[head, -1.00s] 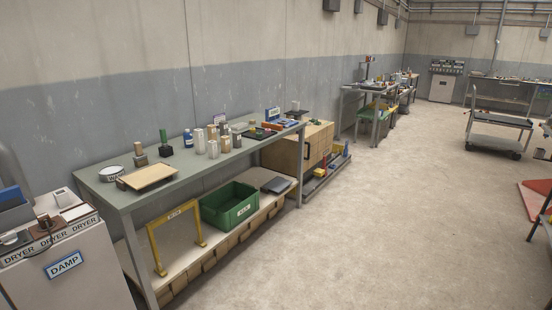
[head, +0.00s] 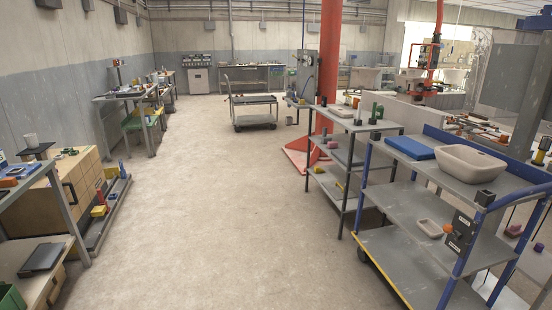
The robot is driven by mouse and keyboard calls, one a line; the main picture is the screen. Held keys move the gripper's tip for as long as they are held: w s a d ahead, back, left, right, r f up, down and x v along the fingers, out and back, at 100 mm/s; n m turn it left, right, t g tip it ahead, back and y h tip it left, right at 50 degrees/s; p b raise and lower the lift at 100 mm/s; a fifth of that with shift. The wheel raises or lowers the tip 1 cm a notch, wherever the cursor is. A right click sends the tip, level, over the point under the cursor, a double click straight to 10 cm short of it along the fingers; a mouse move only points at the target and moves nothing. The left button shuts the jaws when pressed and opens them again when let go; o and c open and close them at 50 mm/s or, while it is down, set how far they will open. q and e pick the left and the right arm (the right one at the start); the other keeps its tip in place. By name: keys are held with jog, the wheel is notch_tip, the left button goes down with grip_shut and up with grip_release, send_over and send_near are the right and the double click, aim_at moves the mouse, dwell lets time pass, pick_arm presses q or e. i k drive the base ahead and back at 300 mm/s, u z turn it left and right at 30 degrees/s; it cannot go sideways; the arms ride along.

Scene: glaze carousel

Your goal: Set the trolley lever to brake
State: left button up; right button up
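Neither of my grippers is in view.
A beige basin (head: 471,163) and a blue slab (head: 410,147) lie on the blue trolley's top. A grey shelf rack (head: 350,165) stands behind it, near a red column (head: 329,60). A wooden cabinet (head: 62,200) and benches line the left. The middle floor is clear.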

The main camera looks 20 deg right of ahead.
aim_at(447, 229)
jog(key=z, duration=0.7)
jog(key=i, duration=1.25)
jog(key=z, duration=0.4)
